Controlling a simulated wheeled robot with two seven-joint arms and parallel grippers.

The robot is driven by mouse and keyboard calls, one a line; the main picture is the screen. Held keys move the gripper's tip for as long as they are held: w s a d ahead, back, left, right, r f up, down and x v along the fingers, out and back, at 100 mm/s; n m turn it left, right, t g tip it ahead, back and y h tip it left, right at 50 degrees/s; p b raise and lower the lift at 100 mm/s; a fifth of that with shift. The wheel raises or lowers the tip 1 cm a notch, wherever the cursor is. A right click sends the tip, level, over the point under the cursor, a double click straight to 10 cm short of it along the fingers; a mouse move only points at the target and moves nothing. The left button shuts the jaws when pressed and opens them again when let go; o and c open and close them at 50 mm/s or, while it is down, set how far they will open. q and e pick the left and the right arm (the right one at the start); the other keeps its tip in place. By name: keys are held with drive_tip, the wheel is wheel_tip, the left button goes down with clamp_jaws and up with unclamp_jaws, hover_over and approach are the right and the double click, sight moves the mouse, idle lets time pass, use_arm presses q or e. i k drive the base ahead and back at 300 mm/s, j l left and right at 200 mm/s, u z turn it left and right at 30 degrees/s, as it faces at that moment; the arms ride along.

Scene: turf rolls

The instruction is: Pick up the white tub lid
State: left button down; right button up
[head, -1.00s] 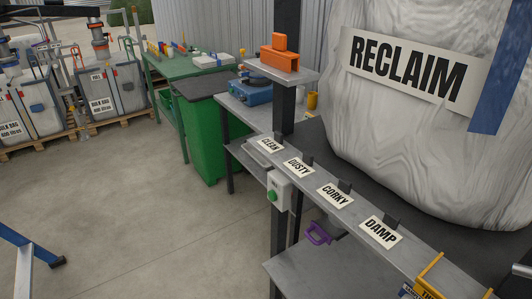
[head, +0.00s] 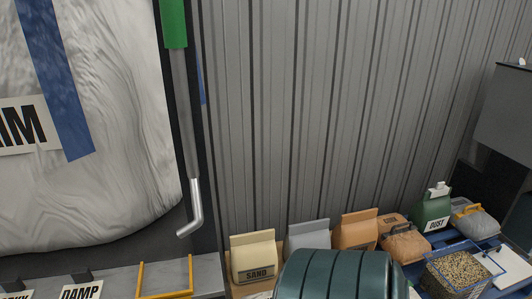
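I cannot make out a white tub lid in the head view. Neither of my grippers shows in this view, so I cannot see whether they hold anything.
A large white bag (head: 90,190) hangs at left above a grey shelf (head: 205,275) with a yellow frame (head: 165,294). A dark green ribbed drum (head: 335,278) stands front centre. A sand bag (head: 254,257), a dust jug (head: 432,209) and a blue wire basket (head: 458,270) line the wall.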

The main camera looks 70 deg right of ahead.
sight(518, 270)
drive_tip(key=z, duration=4)
drive_tip(key=i+l+u, duration=0.1)
drive_tip(key=u, duration=0.55)
drive_tip(key=i+l+u, duration=0.35)
drive_tip(key=l, duration=0.15)
drive_tip(key=l+u, duration=0.2)
drive_tip(key=i+l+u, duration=0.1)
drive_tip(key=l, duration=0.3)
drive_tip(key=i+l, duration=0.15)
drive_tip(key=l, duration=0.25)
drive_tip(key=i+l+u, duration=0.15)
drive_tip(key=l, duration=0.25)
drive_tip(key=i+l+u, duration=0.1)
drive_tip(key=l, duration=0.75)
drive_tip(key=i+u, duration=0.05)
